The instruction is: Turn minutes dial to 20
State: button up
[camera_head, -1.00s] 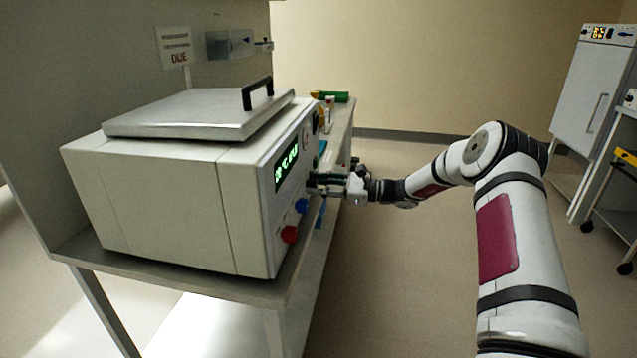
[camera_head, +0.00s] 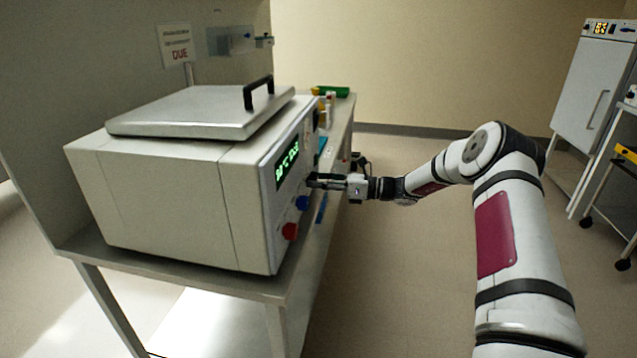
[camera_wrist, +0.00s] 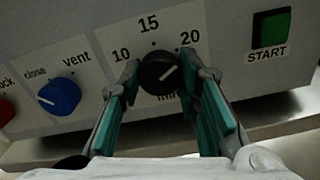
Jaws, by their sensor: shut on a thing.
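The minutes dial (camera_wrist: 157,74) is a round black knob on the front panel, under the printed numbers 10, 15 and 20. Its white mark points up and to the right, roughly toward the 20 (camera_wrist: 188,38). My gripper (camera_wrist: 166,80) has its teal-padded fingers on either side of the dial, shut on it. The lower label is partly hidden by the fingers. In the head view my gripper (camera_head: 314,181) reaches the front panel of the white device (camera_head: 170,205), and the dial is hidden there.
A blue vent knob (camera_wrist: 60,96) sits left of the dial, with a red knob (camera_head: 290,231) beyond it. A green START button (camera_wrist: 271,27) is to the right. A lit green display (camera_head: 287,165) is above. The device stands on a bench (camera_head: 265,288); the floor beside it is clear.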

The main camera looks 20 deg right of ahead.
jog(key=shift+f, duration=0.1)
jog(key=o, duration=1.1)
jog(key=shift+o, duration=0.2)
jog(key=shift+s+d, duration=0.1)
jog(key=shift+d, duration=0.05)
jog(key=v, duration=1.1)
jog(key=shift+s+d, duration=0.2)
jog(key=shift+d, duration=0.15)
jog(key=shift+a, duration=0.1)
